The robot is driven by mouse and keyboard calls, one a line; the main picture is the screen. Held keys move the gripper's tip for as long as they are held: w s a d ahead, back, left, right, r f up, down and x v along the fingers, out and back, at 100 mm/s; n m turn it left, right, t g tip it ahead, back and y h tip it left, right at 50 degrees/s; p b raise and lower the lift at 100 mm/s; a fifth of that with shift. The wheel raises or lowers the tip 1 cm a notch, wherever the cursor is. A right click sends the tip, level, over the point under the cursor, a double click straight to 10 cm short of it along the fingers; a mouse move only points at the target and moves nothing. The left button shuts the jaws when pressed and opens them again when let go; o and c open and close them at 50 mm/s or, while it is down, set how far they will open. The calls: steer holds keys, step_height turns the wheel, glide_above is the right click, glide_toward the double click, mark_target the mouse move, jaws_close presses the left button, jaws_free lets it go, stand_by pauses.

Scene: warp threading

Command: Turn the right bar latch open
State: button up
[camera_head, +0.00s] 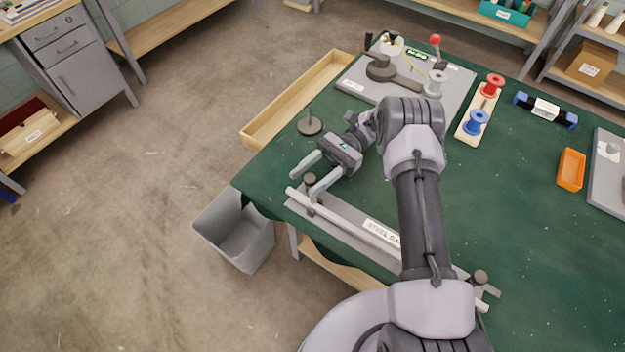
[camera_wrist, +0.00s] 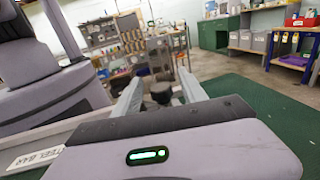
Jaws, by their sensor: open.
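A long grey steel bar holder (camera_head: 345,219) lies along the table's near edge; its label reads "STEEL BA" before my arm covers the rest. One dark latch knob (camera_head: 310,180) stands at its picture-left end, and another knob (camera_head: 480,277) at its picture-right end beyond my arm. My gripper (camera_head: 305,184) is open at the picture-left end, its fingers on either side of that knob. In the wrist view the dark knob (camera_wrist: 161,93) shows between the two open fingers (camera_wrist: 160,86); I cannot tell whether they touch it.
A dark round-based post (camera_head: 310,125) stands behind my gripper. A wooden tray (camera_head: 292,105) runs along the table's left edge. A grey plate with a crank (camera_head: 382,68), red and blue spools (camera_head: 476,122) and an orange bin (camera_head: 571,169) lie farther off. A grey waste bin (camera_head: 236,228) stands below.

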mark_target(312, 182)
step_height(312, 182, up, 3)
steer(key=shift+r+p, duration=0.1)
steer(key=shift+p, duration=0.95)
steer(key=shift+s+d+r+p, duration=0.2)
steer(key=shift+s+r+p, duration=0.35)
steer(key=shift+s+r, duration=0.1)
steer(key=s+d+p, duration=0.4)
steer(key=s, duration=1)
steer(key=shift+r, duration=0.25)
